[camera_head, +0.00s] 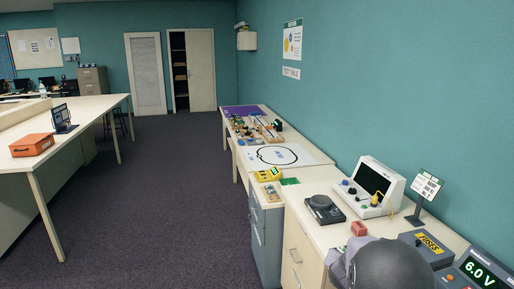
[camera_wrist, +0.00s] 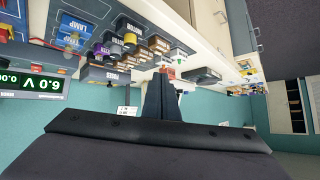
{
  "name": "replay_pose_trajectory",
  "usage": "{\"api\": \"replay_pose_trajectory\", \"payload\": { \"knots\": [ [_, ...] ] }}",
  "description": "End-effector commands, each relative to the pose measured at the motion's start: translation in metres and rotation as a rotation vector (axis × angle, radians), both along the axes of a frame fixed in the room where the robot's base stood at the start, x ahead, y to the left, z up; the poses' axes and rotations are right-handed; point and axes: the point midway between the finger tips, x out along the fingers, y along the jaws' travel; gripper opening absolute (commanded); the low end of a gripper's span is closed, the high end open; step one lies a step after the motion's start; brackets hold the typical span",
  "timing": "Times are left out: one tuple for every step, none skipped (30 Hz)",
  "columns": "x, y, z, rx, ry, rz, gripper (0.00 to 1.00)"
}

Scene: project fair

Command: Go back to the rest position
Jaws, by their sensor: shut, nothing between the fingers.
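My gripper (camera_wrist: 161,84) shows in the wrist view, where its dark fingers are together and empty. They point along the bench, and that view is upside down. The fingers overlap the picture of the bench behind them, and I cannot tell how far above it they are. A dark rounded part of my arm fills the lower right of the head view, over the near end of the bench. My fingers cannot be made out in the head view.
A power supply reading 6.0 V (camera_head: 484,271), a FUSES box (camera_head: 427,247), an oscilloscope (camera_head: 374,184), a sign on a stand (camera_head: 425,188) and a dark scale (camera_head: 324,210) stand on the bench (camera_head: 318,238). A teal wall (camera_head: 400,90) runs along its right. The aisle floor (camera_head: 170,190) is clear.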

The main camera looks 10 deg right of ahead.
Motion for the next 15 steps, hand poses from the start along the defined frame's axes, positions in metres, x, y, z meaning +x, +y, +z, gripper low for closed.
{"api": "replay_pose_trajectory", "payload": {
  "knots": [
    [0.004, 0.035, -0.001, 0.039, 0.023, 0.092, 0.00],
    [0.004, 0.056, -0.003, 0.065, 0.041, 0.146, 0.00],
    [0.001, 0.084, -0.006, 0.098, 0.072, 0.216, 0.00],
    [-0.003, 0.104, -0.009, 0.122, 0.098, 0.266, 0.00],
    [-0.009, 0.124, -0.012, 0.146, 0.126, 0.316, 0.00],
    [-0.018, 0.149, -0.016, 0.175, 0.169, 0.381, 0.00],
    [-0.027, 0.167, -0.018, 0.195, 0.203, 0.428, 0.00],
    [-0.038, 0.185, -0.022, 0.215, 0.241, 0.473, 0.00],
    [-0.054, 0.207, -0.026, 0.238, 0.295, 0.531, 0.00],
    [-0.068, 0.221, -0.029, 0.252, 0.337, 0.572, 0.00],
    [-0.082, 0.235, -0.032, 0.266, 0.382, 0.610, 0.00],
    [-0.103, 0.250, -0.036, 0.279, 0.444, 0.655, 0.00],
    [-0.118, 0.260, -0.038, 0.288, 0.490, 0.686, 0.00],
    [-0.133, 0.268, -0.040, 0.293, 0.536, 0.715, 0.00],
    [-0.154, 0.276, -0.043, 0.299, 0.595, 0.745, 0.00]
  ]
}}
